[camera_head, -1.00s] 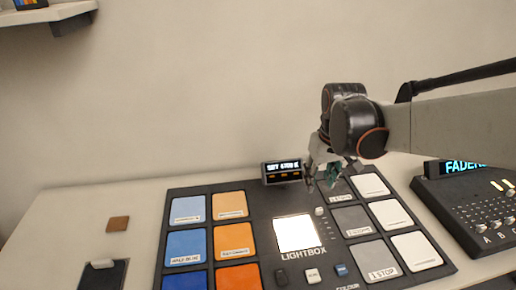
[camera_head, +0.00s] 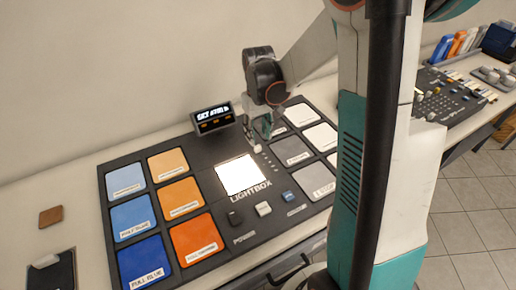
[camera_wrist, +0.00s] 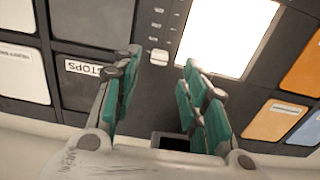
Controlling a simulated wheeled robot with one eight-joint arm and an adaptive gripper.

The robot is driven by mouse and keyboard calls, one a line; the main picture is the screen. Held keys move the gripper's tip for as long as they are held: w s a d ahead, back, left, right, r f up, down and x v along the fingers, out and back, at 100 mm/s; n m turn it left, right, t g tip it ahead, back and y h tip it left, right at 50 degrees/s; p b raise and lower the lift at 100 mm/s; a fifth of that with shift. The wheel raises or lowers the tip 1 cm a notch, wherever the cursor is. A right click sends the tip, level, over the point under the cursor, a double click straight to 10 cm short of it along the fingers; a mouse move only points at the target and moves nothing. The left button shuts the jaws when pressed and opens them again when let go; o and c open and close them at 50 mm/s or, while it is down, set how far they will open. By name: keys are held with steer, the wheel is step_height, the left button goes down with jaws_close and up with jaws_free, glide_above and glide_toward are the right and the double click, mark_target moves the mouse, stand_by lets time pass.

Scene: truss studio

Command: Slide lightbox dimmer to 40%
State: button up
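The lightbox (camera_head: 238,175) is a glowing white square on a dark panel (camera_head: 262,212). It also shows in the wrist view (camera_wrist: 232,30). Its dimmer is a short vertical slot with a small pale slider knob (camera_wrist: 159,57), with tick labels beside it. In the head view the knob (camera_head: 257,149) is near the slot's far end. My gripper (camera_head: 262,136) hangs over the panel just beyond the knob. In the wrist view my gripper (camera_wrist: 162,62) is open, its teal fingers apart, with the knob appearing between the fingertips. Contact cannot be told.
A small display (camera_head: 212,117) stands behind the panel, near my gripper. Blue and orange swatches (camera_head: 180,197) lie left of the lightbox, grey and white ones (camera_head: 292,151) right. Buttons (camera_head: 263,209) sit in front. A fader console (camera_head: 445,105) is farther right.

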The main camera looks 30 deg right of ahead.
mark_target(258, 148)
step_height(258, 148, down, 6)
steer(key=shift+f+b, duration=0.2)
steer(key=shift+b, duration=0.65)
jaws_close()
